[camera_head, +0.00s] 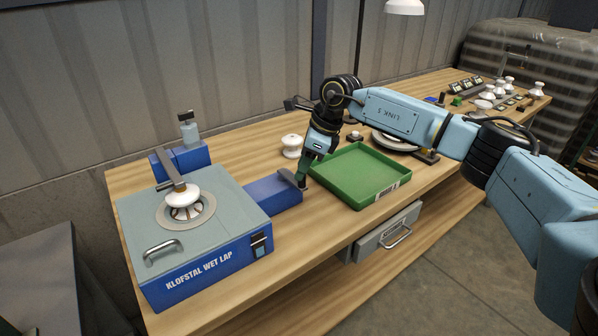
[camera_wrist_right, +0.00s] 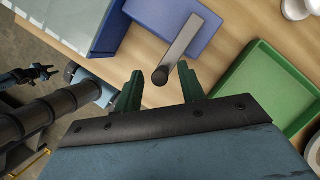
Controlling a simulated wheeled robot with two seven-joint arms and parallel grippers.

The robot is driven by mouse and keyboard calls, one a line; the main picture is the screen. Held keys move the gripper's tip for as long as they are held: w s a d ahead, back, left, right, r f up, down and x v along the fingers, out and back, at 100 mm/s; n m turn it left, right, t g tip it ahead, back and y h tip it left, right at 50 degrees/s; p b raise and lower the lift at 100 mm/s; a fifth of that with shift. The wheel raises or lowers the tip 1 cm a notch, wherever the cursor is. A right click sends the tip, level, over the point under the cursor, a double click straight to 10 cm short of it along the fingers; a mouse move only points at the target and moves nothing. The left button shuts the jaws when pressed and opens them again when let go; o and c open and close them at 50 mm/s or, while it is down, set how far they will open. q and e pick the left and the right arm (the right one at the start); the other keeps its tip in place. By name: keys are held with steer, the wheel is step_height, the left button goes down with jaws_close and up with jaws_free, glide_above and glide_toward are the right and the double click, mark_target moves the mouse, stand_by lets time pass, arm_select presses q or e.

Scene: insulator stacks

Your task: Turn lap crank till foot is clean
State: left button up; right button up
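The blue-and-grey wet lap (camera_head: 190,240) stands at the left end of the bench. A white insulator (camera_head: 183,198) sits on its round plate under a metal bar; its underside on the plate is hidden. A blue crank housing (camera_head: 268,200) extends from the lap's right side. The crank arm (camera_wrist_right: 184,47) lies over the housing and ends in a dark knob (camera_wrist_right: 160,76). My right gripper (camera_wrist_right: 160,86) is open, with its green fingers either side of the knob and visible gaps; it also shows beside the housing (camera_head: 302,183).
A green tray (camera_head: 345,194) lies close right of my right gripper. A white insulator (camera_head: 292,146) stands behind it. A drawer (camera_head: 385,236) hangs under the bench front. Several white insulators stand at the far right end.

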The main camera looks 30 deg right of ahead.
steer(key=shift+x, duration=1.45)
steer(key=shift+c, duration=0.3)
jaws_close()
